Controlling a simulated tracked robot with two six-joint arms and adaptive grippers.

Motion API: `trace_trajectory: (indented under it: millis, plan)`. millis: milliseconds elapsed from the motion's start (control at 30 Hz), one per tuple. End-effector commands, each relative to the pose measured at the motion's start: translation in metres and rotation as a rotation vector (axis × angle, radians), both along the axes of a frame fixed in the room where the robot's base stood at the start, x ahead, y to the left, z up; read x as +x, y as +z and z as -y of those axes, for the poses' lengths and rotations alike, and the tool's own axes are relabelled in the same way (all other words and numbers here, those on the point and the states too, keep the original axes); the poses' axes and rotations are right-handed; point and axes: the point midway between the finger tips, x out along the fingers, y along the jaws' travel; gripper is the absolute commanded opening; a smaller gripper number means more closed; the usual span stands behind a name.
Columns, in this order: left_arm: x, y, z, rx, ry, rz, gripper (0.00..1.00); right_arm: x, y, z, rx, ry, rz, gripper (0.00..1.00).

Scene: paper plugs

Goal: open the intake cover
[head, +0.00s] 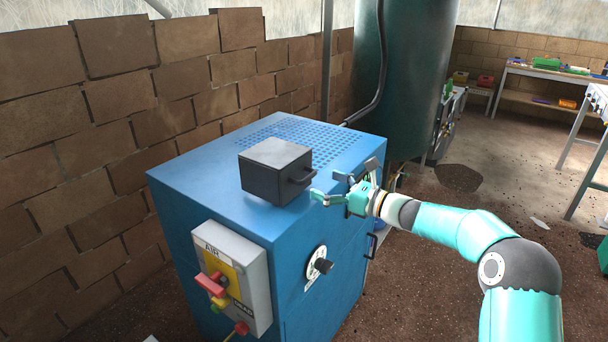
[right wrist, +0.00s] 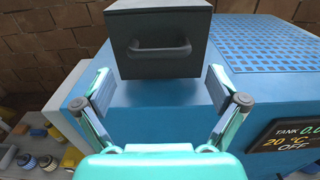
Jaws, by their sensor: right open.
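The intake cover appears to be the dark grey box (head: 272,165) with a bar handle (head: 301,176) on top of the blue machine (head: 215,188). In the right wrist view the box (right wrist: 158,22) sits straight ahead, with its handle (right wrist: 160,50) level across its front face. It looks closed. My right gripper (head: 343,182) is open and empty, just to the right of the handle in the head view. In the right wrist view its fingers (right wrist: 159,84) are spread to either side below the box, apart from the handle. My left gripper is not in view.
The machine's front carries a grey AIR panel (head: 248,262) with red and yellow controls, and a black dial knob (head: 322,266). A perforated grille (right wrist: 262,42) lies beside the box. A green tank (head: 415,60) stands behind. A brick wall (head: 130,110) is at left.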

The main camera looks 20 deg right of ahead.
Motion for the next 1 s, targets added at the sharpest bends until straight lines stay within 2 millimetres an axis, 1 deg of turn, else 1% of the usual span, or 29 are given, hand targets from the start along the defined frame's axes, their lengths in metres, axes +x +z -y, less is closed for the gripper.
trace_trajectory:
  millis: [33,100,300,433,700,767,1000]
  plan:
    - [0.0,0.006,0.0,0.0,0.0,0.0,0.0,0.009,0.002,-0.008,0.001,0.003,0.001,0.96]
    - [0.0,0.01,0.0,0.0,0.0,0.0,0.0,0.018,0.002,-0.015,0.0,0.002,0.0,0.96]
    - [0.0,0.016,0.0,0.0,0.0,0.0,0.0,0.037,0.001,-0.029,0.0,0.001,0.0,0.96]
    - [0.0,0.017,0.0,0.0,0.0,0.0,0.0,0.042,0.0,-0.033,0.0,0.0,0.0,0.96]
    - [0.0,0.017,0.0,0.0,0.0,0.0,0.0,0.043,0.0,-0.033,0.0,0.001,0.0,0.96]
    - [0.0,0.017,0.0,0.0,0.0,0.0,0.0,0.043,0.0,-0.034,0.0,0.001,0.0,0.88]
    - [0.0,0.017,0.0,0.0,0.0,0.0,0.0,0.043,0.0,-0.033,-0.001,0.0,-0.001,0.48]
